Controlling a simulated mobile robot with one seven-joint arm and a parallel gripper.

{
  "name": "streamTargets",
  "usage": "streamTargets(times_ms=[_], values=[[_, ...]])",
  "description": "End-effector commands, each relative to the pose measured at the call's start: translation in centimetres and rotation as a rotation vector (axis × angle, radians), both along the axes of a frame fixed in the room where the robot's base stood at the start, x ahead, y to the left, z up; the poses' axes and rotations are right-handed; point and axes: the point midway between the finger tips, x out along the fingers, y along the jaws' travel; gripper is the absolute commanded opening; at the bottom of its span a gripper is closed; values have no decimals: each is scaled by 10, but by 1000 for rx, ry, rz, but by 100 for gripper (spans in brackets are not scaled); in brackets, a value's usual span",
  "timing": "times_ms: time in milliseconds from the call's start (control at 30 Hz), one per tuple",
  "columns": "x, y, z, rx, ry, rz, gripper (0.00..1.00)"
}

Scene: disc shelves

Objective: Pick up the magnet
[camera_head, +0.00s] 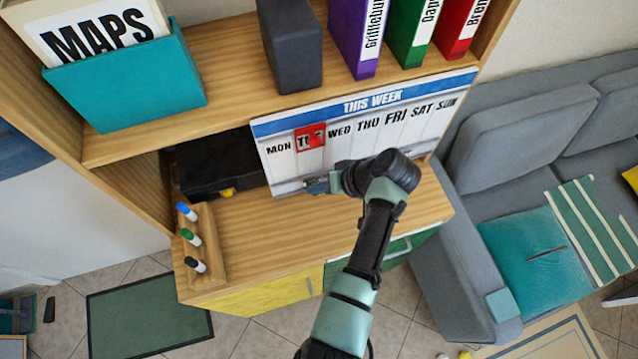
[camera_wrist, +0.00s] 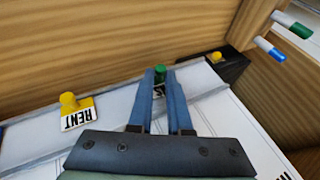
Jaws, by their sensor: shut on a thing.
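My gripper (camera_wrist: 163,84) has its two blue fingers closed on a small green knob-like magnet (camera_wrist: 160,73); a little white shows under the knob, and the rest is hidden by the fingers. In the head view my gripper (camera_head: 318,184) is at the lower edge of the "THIS WEEK" whiteboard (camera_head: 350,148), and the magnet cannot be made out clearly there. A second magnet, with a yellow knob and a "RENT" label (camera_wrist: 76,110), sits left of my fingers in the wrist view, apart from them.
A red frame (camera_head: 310,138) marks TUE on the board. A black box (camera_head: 205,165) with a yellow piece (camera_head: 227,192) stands left of the board. A wooden holder (camera_head: 209,240) with several markers is at the left. The front wooden top (camera_head: 275,240) is clear.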

Motion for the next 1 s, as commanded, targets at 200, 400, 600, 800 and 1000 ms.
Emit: streamTargets(times_ms=[200, 400, 600, 800, 1000], values=[[-6, -2, 19, -1, 1, 0, 0], [-6, -2, 44, -1, 1, -1, 0], [-6, -2, 68, -1, 1, -1, 0], [-35, -12, 74, -1, 7, -3, 0], [-95, -31, 75, -1, 8, -4, 0]])
